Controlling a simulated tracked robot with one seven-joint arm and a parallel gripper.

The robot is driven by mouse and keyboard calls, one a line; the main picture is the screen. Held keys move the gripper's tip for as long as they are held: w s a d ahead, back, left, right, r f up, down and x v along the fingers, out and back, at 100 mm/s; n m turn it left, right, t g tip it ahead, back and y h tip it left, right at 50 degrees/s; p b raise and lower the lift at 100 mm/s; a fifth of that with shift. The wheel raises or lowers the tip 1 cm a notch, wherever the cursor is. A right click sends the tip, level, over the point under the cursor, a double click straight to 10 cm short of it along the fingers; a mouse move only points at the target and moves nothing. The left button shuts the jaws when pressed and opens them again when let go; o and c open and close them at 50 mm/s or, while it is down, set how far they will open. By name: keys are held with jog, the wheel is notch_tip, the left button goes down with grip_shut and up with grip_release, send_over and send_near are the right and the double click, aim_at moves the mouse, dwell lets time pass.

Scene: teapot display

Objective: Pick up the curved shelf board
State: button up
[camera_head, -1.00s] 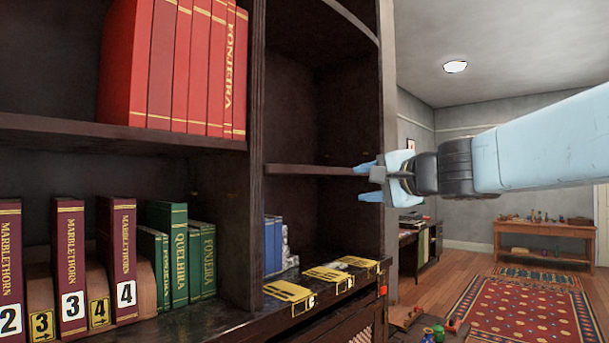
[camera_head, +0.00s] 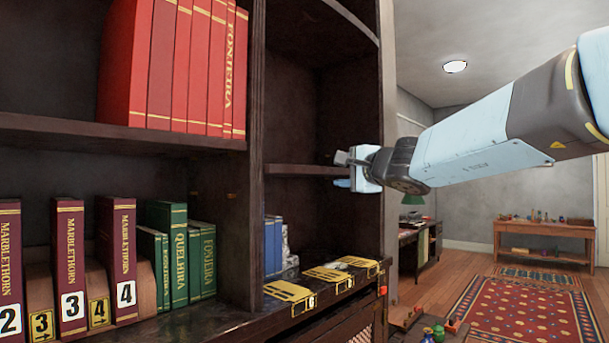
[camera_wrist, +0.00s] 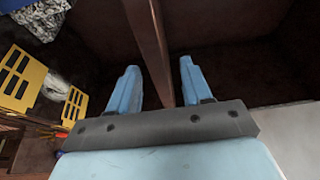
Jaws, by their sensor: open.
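The curved shelf board (camera_head: 300,169) is a dark brown board set level across the right bay of the bookcase, at mid height. My gripper (camera_head: 343,170) is open at the right part of the board's front edge, one finger above its level and one below. In the wrist view the board (camera_wrist: 148,40) runs down between the two blue fingers of my gripper (camera_wrist: 159,68), with a gap visible on each side. The board's right end is hidden behind my gripper in the head view. I cannot tell whether a finger touches it.
Yellow numbered plates (camera_head: 327,274) lie on the ledge below, near blue books (camera_head: 272,245). An upright divider (camera_head: 257,150) bounds the bay on the left. A patterned rug (camera_head: 520,310) covers open floor at right.

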jog(key=shift+x, duration=2.7)
jog(key=shift+d+f, duration=0.1)
jog(key=shift+c, duration=0.5)
grip_shut()
jog(key=shift+f, duration=0.1)
jog(key=shift+w+f, duration=0.1)
